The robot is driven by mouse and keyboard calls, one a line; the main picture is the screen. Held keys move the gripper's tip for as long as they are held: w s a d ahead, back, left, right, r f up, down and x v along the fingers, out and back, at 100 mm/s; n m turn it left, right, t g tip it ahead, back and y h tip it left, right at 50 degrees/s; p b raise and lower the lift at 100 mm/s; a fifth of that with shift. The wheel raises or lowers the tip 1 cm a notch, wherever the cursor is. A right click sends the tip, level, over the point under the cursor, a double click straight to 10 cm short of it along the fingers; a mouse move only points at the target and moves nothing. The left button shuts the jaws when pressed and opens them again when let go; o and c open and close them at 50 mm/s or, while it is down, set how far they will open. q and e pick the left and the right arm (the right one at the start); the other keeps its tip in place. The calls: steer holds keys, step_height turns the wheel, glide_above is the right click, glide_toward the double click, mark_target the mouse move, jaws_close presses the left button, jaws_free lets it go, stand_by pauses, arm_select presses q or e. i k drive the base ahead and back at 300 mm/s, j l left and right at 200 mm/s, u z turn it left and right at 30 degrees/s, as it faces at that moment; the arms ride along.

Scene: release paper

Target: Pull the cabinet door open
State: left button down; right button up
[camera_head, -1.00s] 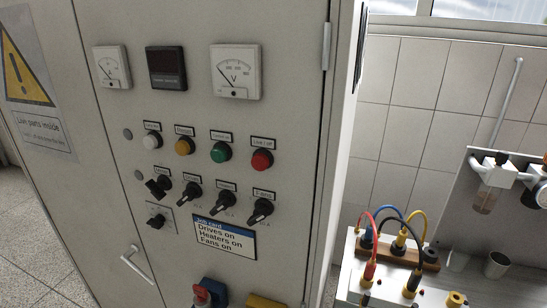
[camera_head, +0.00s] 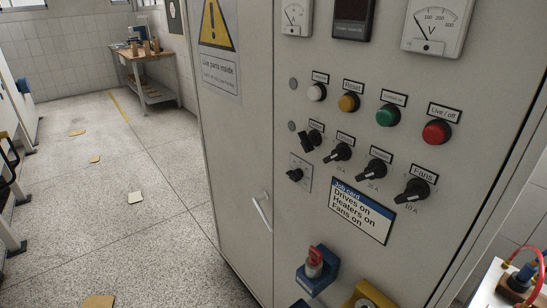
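The tall light grey cabinet (camera_head: 245,150) stands close in front of me and fills the middle and right of the view. Its door (camera_head: 400,258) carries meters, coloured buttons, black rotary switches and a job card (camera_head: 362,211). A slim metal handle (camera_head: 262,212) sits low, near the seam between the left panel and the panel with the controls. The panels look shut. A blue box with a red part (camera_head: 316,267) and a yellow box (camera_head: 368,296) are at the bottom. Neither of my grippers is in view.
Open speckled floor (camera_head: 110,210) lies left of the cabinet, with a few small flat pieces scattered on it. A wooden-topped workbench (camera_head: 145,65) stands at the back. A bench with coloured cables (camera_head: 515,285) is at the lower right.

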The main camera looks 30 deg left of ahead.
mark_target(232, 41)
steer(key=u, duration=1.25)
